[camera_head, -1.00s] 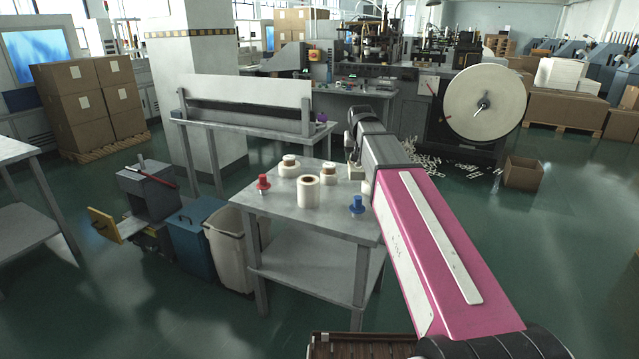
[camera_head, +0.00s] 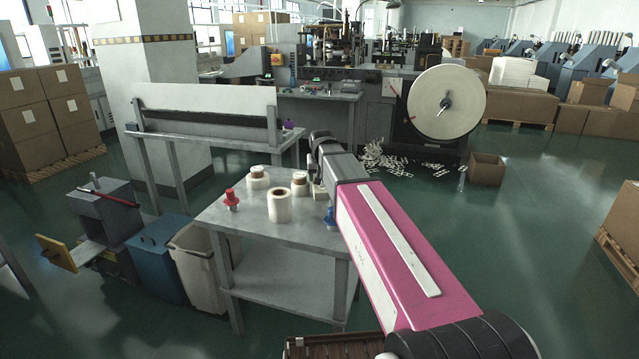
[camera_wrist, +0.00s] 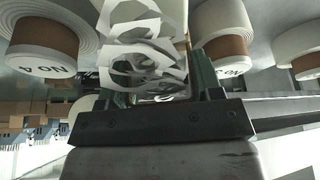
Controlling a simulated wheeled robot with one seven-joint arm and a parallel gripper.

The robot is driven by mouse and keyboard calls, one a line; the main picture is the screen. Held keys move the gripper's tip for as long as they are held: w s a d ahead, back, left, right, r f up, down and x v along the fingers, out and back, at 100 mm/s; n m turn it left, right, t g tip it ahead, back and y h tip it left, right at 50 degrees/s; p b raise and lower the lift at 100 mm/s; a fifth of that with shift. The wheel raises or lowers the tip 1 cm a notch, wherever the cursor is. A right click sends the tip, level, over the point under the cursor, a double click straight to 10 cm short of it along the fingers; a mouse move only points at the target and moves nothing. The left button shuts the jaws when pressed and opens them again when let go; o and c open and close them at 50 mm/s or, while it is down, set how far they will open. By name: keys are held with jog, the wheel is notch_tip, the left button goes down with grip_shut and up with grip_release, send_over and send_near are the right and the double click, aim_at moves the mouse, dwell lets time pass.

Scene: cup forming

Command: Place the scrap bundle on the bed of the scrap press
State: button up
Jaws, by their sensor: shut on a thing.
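The scrap bundle (camera_wrist: 145,50), a wad of white paper strips with cut-out holes, is between the fingers of my gripper (camera_wrist: 155,84) in the wrist view. My gripper is shut on it. In the head view my gripper (camera_head: 318,188) is by the right back part of the grey table, largely hidden by my arm, and the bundle cannot be made out there. A grey box-shaped machine (camera_head: 105,208) with a red bar and a yellow plate stands low at the left; it looks like the scrap press. It is well apart from my gripper.
The grey table (camera_head: 265,235) bears white rolls (camera_head: 279,205), a red knobbed piece (camera_head: 231,199) and a blue one (camera_head: 330,217). A blue bin (camera_head: 157,255) and a pale bin (camera_head: 195,270) stand left of it. Loose white scraps (camera_head: 405,160) lie behind. The floor at right is open.

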jog(key=shift+f, duration=1.3)
jog(key=shift+f, duration=0.15)
jog(key=o, duration=1.1)
jog(key=v, duration=1.1)
jog(key=shift+s+r, duration=0.15)
jog(key=shift+r, duration=0.15)
jog(key=shift+o, duration=0.3)
jog(key=shift+s+d+r, duration=0.1)
jog(key=shift+s+r, duration=0.05)
jog(key=shift+r, duration=0.05)
